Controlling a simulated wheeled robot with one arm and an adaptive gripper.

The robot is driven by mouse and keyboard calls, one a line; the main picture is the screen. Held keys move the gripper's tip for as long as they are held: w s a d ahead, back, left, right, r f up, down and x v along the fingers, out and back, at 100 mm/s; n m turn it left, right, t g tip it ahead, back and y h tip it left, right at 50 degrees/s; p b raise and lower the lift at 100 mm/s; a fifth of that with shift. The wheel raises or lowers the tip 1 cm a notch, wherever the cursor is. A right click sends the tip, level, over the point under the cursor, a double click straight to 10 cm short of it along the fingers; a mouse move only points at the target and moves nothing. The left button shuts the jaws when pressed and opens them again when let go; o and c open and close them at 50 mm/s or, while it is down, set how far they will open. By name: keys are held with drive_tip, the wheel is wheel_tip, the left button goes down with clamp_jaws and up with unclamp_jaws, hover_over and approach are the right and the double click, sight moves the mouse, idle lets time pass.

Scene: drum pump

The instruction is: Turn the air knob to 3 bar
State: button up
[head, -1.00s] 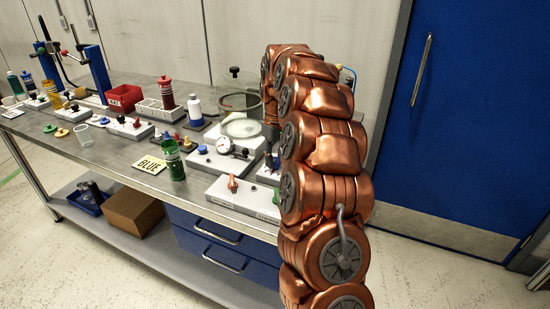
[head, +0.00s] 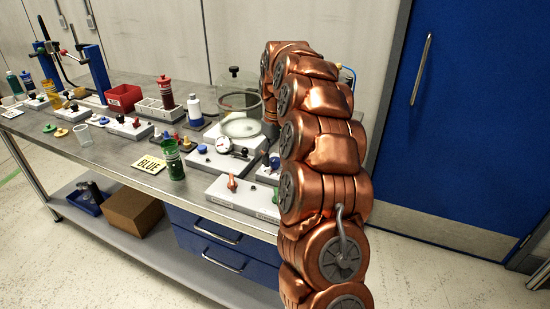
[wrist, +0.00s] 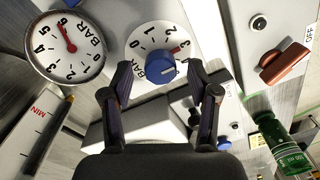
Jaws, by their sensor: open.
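In the wrist view the blue air knob (wrist: 160,68) sits in front of a white round dial plate (wrist: 145,38) marked with numbers and BAR. A red mark shows at its upper right, near the 3. A round pressure gauge (wrist: 88,63) is at the upper left, its red needle pointing close to the 6. My gripper (wrist: 160,80) is open, with one dark finger to the left of the knob and one to the right. I cannot tell whether either finger touches it. In the head view my gripper is hidden behind my copper arm.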

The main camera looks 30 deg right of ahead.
sight(276, 159)
wheel_tip(276, 159, up, 11)
drive_tip(key=shift+d+r, duration=0.15)
idle(0.5)
drive_tip(key=shift+s, duration=0.1)
idle(0.5)
